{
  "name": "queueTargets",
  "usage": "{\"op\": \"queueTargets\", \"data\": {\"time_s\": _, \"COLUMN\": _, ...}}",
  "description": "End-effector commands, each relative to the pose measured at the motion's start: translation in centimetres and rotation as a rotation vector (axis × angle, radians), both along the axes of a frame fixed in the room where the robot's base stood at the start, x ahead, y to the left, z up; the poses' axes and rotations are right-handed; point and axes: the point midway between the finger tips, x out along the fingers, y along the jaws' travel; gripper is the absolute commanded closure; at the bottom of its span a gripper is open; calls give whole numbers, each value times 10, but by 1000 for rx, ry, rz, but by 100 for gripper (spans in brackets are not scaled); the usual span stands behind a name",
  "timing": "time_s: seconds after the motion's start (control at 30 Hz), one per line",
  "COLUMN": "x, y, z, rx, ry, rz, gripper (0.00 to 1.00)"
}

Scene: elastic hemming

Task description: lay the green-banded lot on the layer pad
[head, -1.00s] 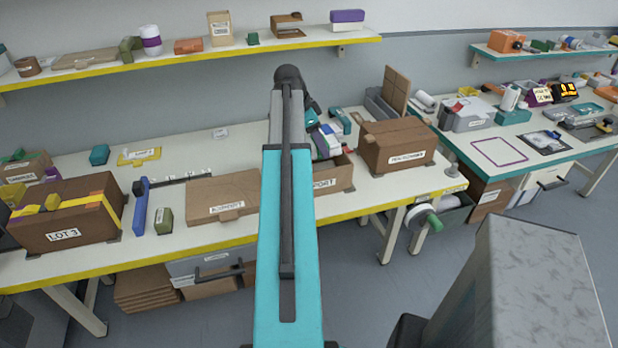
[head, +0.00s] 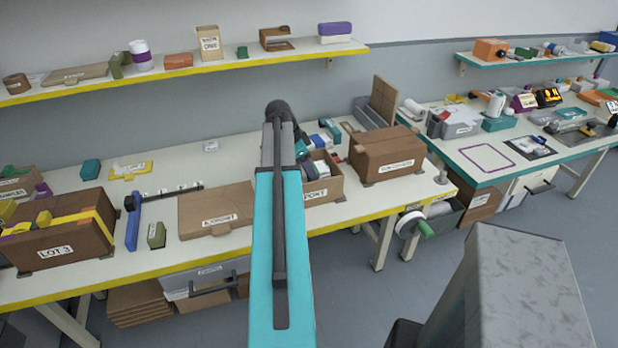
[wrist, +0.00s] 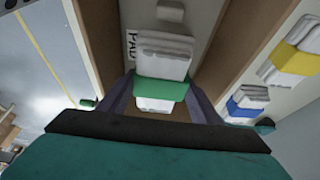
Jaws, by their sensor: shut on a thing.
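In the wrist view, the green-banded lot (wrist: 160,86), a white folded stack with a green band, is between the two fingers of my gripper (wrist: 160,100), which are shut on it. It is over or inside a narrow brown-walled space with a label (wrist: 131,45) reading "PAD". I cannot tell whether it touches the surface under it. I cannot make out the layer pad itself with certainty.
Yellow-banded (wrist: 292,58) and blue-banded (wrist: 246,100) lots lie right of the brown wall in the wrist view. A closed carton (head: 385,160) stands right of the open one. A flat brown box (head: 217,208) lies left, and the LOT 3 carton (head: 62,245) further left.

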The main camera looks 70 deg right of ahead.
Motion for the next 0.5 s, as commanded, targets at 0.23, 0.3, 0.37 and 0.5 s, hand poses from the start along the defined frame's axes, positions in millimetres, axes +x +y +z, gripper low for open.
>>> {"op": "queueTargets", "data": {"time_s": 0.23, "x": 0, "y": 1, "z": -5, "rx": 2, "ry": 1, "rz": 0, "gripper": 70}}
{"op": "queueTargets", "data": {"time_s": 0.3, "x": 0, "y": 1, "z": -11, "rx": 3, "ry": 1, "rz": 1, "gripper": 70}}
{"op": "queueTargets", "data": {"time_s": 0.37, "x": 0, "y": 1, "z": -16, "rx": 1, "ry": 1, "rz": 1, "gripper": 70}}
{"op": "queueTargets", "data": {"time_s": 0.5, "x": 1, "y": 1, "z": -29, "rx": 2, "ry": 1, "rz": 0, "gripper": 70}}
